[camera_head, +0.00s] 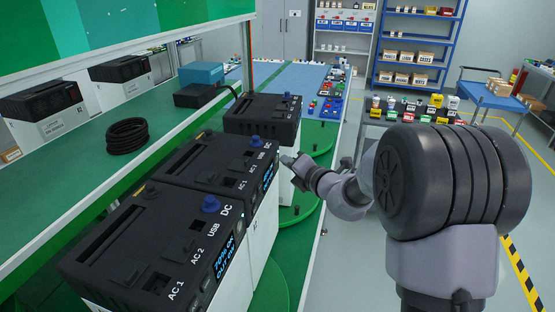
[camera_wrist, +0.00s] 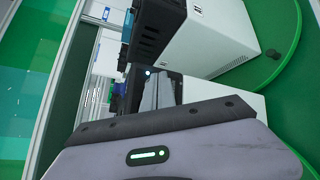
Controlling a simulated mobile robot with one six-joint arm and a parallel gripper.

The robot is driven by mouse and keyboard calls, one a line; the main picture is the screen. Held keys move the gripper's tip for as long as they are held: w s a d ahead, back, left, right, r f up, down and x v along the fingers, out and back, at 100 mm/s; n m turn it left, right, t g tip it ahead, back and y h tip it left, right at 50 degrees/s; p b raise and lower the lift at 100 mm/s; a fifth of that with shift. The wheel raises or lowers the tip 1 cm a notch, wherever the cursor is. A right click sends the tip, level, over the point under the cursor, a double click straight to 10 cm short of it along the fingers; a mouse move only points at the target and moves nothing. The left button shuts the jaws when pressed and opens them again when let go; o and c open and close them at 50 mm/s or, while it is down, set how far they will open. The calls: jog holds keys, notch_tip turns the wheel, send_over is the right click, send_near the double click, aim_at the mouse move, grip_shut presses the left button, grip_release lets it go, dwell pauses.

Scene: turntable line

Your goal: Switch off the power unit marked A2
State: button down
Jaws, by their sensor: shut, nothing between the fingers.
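Three black-topped white power units stand in a row on the green line: a near one (camera_head: 150,255), a middle one (camera_head: 205,165) and a far one (camera_head: 262,117). The near one has AC 1, AC 2, USB and DC marks, a blue knob (camera_head: 210,204) and a lit blue display (camera_head: 224,257). The middle one also has a blue knob (camera_head: 256,141) and a lit display (camera_head: 268,178). I cannot read a clear A2 mark on these. My gripper (camera_head: 287,161) is shut and empty, just right of the middle unit's front. A unit (camera_wrist: 205,40) fills the upper wrist view.
More units (camera_head: 45,106) stand on the green bench at left, beside a coiled black cable (camera_head: 127,136). Green turntable discs (camera_head: 300,212) lie under the row. A table of small coloured parts (camera_head: 410,112) stands behind my arm. Floor at right is open.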

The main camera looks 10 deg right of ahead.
jog(key=shift+w+a, duration=0.1)
jog(key=shift+a, duration=0.2)
jog(key=shift+d, duration=0.15)
dwell(0.4)
jog(key=shift+s+d+p, duration=0.25)
jog(key=shift+d+p, duration=0.05)
jog(key=shift+d, duration=0.25)
jog(key=d, duration=0.1)
jog(key=s+d, duration=0.1)
jog(key=d, duration=0.1)
jog(key=s+d+p, duration=0.1)
jog(key=shift+d, duration=0.35)
dwell(0.3)
